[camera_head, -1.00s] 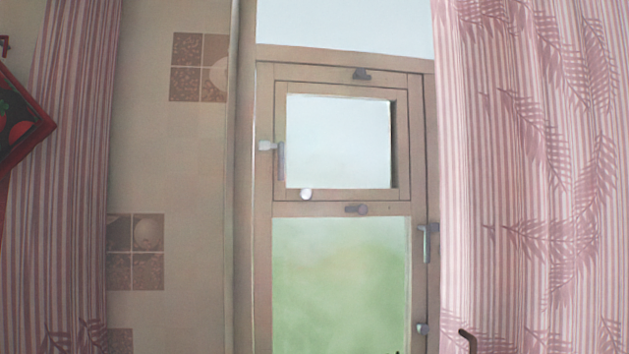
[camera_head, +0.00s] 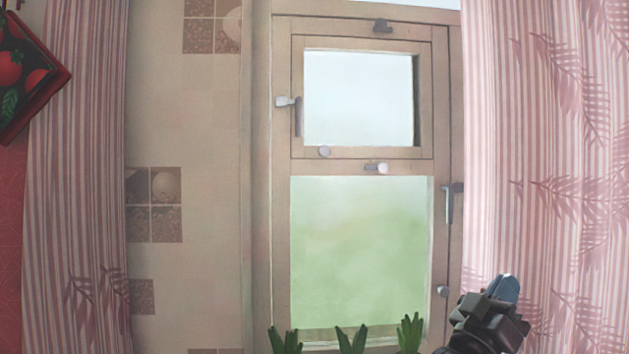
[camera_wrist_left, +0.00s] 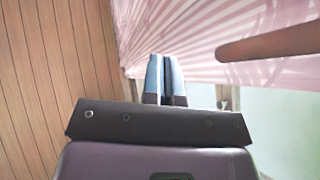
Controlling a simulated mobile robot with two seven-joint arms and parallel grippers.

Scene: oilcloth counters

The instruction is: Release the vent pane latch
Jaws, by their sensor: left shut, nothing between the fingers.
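The vent pane (camera_head: 358,98) is the small upper window in a wooden frame and looks closed. At its left edge is a grey latch handle (camera_head: 299,117), hanging upright beside a pale catch (camera_head: 284,101). My left gripper (camera_head: 507,288) is at the lower right, in front of the right curtain, well below and to the right of the latch. Its blue-grey fingertips are together and empty. They also show in the left wrist view (camera_wrist_left: 165,80), pointing toward the pink curtain. My right gripper is not in view.
The larger lower pane (camera_head: 360,255) has its own handle (camera_head: 449,203) at right. Small knobs dot the frame. Green plants (camera_head: 351,340) stand below. Pink curtains (camera_head: 560,130) hang on both sides. A brown rod (camera_wrist_left: 270,42) crosses the left wrist view's upper right.

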